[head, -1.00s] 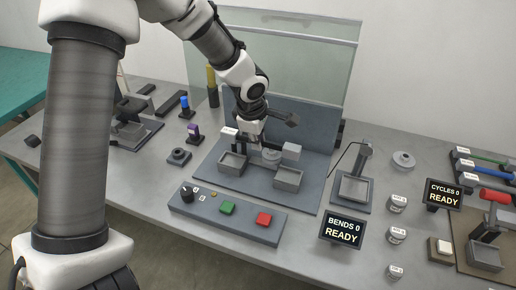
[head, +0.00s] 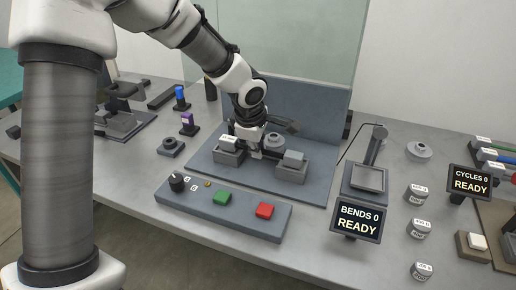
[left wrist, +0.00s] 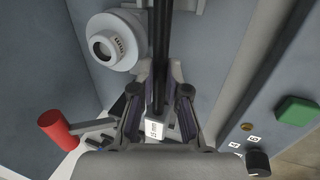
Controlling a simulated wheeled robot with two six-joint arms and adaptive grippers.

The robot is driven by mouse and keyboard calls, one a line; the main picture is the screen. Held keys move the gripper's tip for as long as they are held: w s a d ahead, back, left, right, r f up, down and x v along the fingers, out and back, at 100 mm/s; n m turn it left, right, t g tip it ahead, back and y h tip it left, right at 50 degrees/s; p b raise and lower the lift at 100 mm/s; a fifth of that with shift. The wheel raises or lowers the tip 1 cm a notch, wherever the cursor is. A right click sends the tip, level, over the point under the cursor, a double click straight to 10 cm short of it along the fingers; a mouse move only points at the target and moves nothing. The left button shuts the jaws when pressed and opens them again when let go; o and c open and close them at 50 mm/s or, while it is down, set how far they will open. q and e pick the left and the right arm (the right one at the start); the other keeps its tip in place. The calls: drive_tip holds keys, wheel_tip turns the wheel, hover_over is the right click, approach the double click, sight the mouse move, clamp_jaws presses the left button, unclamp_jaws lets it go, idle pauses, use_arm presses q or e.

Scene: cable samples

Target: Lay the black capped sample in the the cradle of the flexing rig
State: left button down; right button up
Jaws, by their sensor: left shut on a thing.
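My left gripper (head: 256,152) is over the flexing rig (head: 203,164), pointing down. In the left wrist view its fingers (left wrist: 158,90) are closed around a black cable-like bar, the sample (left wrist: 161,40), which runs up the picture. In the head view, a white-labelled end piece (head: 228,141) lies at the left cradle block (head: 229,158) and a grey end piece (head: 293,158) at the right cradle block (head: 291,174). Both look low at the blocks, but I cannot tell if they are fully seated. The gripper hides the sample's middle. My right gripper is not in view.
A round grey mandrel (head: 275,141) stands behind the gripper, before the upright back plate (head: 310,100). A panel with a knob (head: 176,182), a green button (head: 222,197) and a red button (head: 264,210) lies in front. Displays and labelled weights (head: 415,194) stand right.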

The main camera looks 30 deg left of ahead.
use_arm(q)
drive_tip(key=shift+f+b, duration=0.25)
drive_tip(key=shift+b, duration=0.15)
idle(0.5)
drive_tip(key=c, duration=1.1)
unclamp_jaws()
drive_tip(key=v, duration=0.7)
drive_tip(key=shift+r, duration=0.25)
